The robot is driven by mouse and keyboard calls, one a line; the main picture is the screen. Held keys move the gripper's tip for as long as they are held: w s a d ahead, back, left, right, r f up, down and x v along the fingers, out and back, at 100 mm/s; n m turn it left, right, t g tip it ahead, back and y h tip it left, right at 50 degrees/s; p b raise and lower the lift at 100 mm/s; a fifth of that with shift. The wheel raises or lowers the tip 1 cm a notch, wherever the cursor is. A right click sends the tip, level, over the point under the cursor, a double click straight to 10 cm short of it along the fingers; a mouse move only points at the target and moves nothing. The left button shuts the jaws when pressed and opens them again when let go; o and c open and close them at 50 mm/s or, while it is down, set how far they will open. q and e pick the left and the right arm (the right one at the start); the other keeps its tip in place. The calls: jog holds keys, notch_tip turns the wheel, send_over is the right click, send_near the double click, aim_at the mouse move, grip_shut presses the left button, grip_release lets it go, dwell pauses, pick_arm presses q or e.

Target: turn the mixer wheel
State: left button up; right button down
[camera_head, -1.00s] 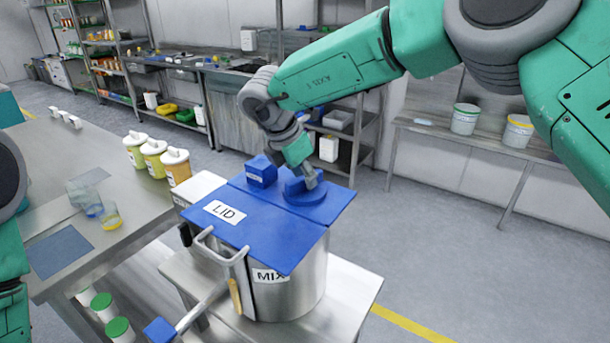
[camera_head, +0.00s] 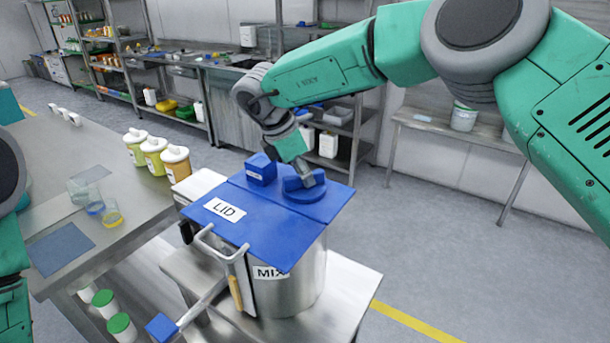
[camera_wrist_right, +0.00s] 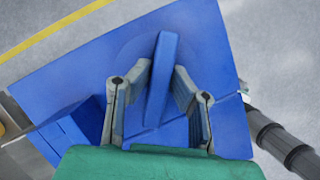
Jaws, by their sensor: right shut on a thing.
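The blue mixer wheel (camera_head: 304,193) sits on the blue lid of the steel MIX pot (camera_head: 290,290). In the right wrist view its raised blue bar (camera_wrist_right: 161,80) stands between the two fingers. My right gripper (camera_head: 308,180) is down at the wheel, shut on this bar; the fingers also show in the right wrist view (camera_wrist_right: 158,95). The fingers partly hide the wheel in the head view. My left arm shows at the left edge of the head view, but its gripper is out of view.
The lid (camera_head: 250,225) carries a small blue block (camera_head: 261,170) beside the wheel. A steel bench (camera_head: 130,195) with yellow and orange tubs (camera_head: 153,156) stands to the left. A lever with a blue end (camera_head: 162,327) sticks out in front of the pot.

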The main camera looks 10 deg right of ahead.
jog(key=c, duration=1.5)
grip_release()
jog(key=shift+w+a, duration=0.1)
jog(key=shift+a, duration=0.1)
jog(key=v, duration=1.2)
jog(key=shift+w+a, duration=0.1)
jog(key=shift+a, duration=0.05)
jog(key=shift+f, duration=0.1)
